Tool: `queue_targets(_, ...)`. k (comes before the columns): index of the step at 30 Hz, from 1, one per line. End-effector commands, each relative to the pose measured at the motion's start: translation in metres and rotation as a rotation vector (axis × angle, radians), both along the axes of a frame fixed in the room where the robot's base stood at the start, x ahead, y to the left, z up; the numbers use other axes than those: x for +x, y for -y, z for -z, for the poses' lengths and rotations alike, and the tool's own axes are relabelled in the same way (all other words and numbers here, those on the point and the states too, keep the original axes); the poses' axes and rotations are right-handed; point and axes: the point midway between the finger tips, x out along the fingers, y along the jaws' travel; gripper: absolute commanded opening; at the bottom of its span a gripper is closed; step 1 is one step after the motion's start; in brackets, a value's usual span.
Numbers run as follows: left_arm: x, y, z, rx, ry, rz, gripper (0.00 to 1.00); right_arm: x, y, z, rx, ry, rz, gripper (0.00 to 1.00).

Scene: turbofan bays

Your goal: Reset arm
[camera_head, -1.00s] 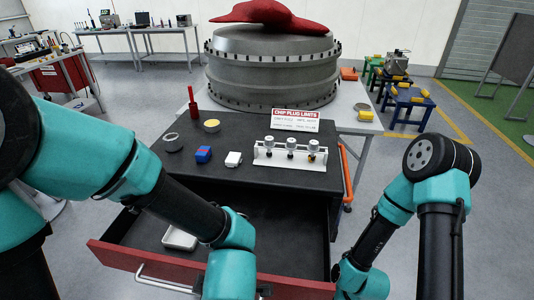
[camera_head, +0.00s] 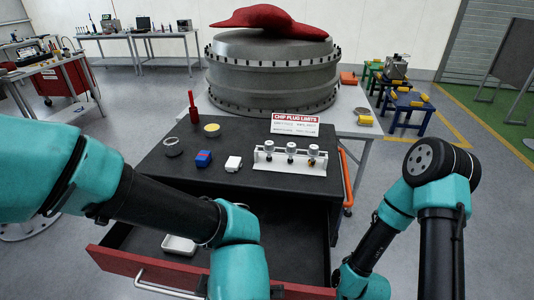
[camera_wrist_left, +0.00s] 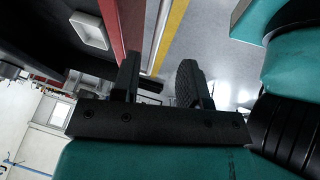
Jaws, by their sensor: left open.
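My left arm comes in from the left of the head view and reaches over the open drawer (camera_head: 290,225); its gripper is out of that view. In the left wrist view the left gripper (camera_wrist_left: 158,85) is open and empty, its two dark fingers apart over the red drawer front and the floor. A white tray (camera_head: 180,245) lies in the drawer and also shows in the left wrist view (camera_wrist_left: 88,30). My right arm stands at the lower right of the head view; its gripper is not in view.
On the black cart top (camera_head: 200,185) stand a ring (camera_head: 172,147), a yellow-topped tin (camera_head: 211,130), a blue block (camera_head: 203,159), a white block (camera_head: 233,163), a plug rack (camera_head: 290,160) and a sign (camera_head: 295,125). A large grey engine casing (camera_head: 270,75) stands behind.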

Motion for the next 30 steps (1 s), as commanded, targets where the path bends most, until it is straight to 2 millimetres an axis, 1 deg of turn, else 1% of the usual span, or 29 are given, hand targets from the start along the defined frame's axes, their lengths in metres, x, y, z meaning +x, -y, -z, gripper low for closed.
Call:
queue_targets(1, -0.001, 0.003, -0.008, -0.004, 0.004, 0.002, 0.40, 0.000, 0.000, 0.000, 0.000, 0.000, 0.000, 0.43)
queue_targets(9, -0.012, 0.018, -0.046, -0.003, 0.004, 0.001, 0.40, 0.000, 0.000, 0.000, 0.000, 0.000, 0.000, 0.43)
queue_targets(20, -0.023, 0.034, -0.088, -0.004, 0.002, 0.002, 0.40, 0.000, 0.000, 0.000, 0.000, 0.000, 0.000, 0.43)
queue_targets(30, -0.013, 0.018, -0.047, 0.002, -0.004, 0.000, 0.40, 0.000, 0.000, 0.000, 0.000, 0.000, 0.000, 0.43)
